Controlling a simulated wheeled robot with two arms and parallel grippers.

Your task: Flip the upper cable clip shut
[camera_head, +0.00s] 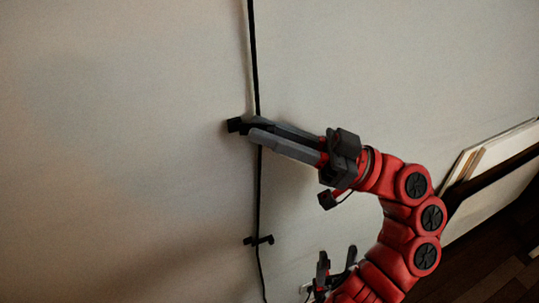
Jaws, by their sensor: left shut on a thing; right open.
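A black cable (254,55) runs down the pale wall. The upper cable clip (236,125) is a small dark piece at the cable, showing just left of my fingertips. My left gripper (257,130) is shut on this clip, and its fingers cover part of the clip and cable. Whether the clip's flap is open or closed cannot be told. The lower cable clip (258,240) crosses the cable further down. My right gripper (337,263) is open and empty near the bottom edge, its dark fingers pointing up, to the right of the lower clip.
A white wall socket (305,288) shows at the bottom beside my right gripper. Flat pale boards (495,150) lean at the right above a dark wooden floor (490,265). The wall left of the cable is bare.

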